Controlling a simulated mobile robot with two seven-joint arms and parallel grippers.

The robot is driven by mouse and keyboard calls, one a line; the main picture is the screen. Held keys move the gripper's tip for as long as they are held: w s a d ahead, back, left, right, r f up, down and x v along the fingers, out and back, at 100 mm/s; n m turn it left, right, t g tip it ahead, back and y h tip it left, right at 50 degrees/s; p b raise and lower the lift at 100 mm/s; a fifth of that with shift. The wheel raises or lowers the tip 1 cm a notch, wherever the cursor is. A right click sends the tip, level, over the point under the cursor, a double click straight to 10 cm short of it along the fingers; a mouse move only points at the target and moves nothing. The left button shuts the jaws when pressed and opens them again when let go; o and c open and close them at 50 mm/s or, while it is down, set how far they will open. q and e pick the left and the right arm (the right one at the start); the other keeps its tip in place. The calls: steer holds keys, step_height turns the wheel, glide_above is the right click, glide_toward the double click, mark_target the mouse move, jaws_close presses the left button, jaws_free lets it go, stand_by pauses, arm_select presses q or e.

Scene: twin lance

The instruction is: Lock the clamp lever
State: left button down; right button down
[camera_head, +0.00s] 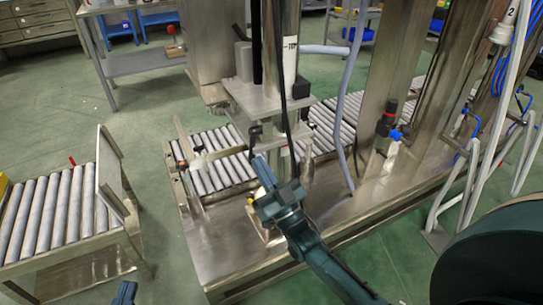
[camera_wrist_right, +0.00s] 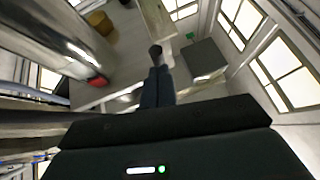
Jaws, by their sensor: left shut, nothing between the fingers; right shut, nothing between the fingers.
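My right gripper (camera_head: 262,172) reaches in from the lower right, its closed fingers pointing up beside the metal press fixture (camera_head: 262,98). A small black-tipped part (camera_head: 255,134), which may be the clamp lever, stands just above the fingertips. In the right wrist view, the shut fingers (camera_wrist_right: 157,88) point at a dark knob (camera_wrist_right: 155,52) very close to their tips; I cannot tell whether they touch. Whether the lever is locked cannot be told. My left gripper (camera_head: 125,293) shows only partly at the bottom edge, low and away from the fixture.
A roller conveyor (camera_head: 215,160) runs under the fixture. A separate roller table (camera_head: 50,215) stands left, with open floor between. Steel columns, a hanging grey hose (camera_head: 346,110) and a red-and-black knobbed fitting (camera_head: 387,120) stand to the right.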

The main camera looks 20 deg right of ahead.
steer(key=shift+w+f, duration=0.1)
steer(key=shift+w, duration=0.3)
stand_by(0.4)
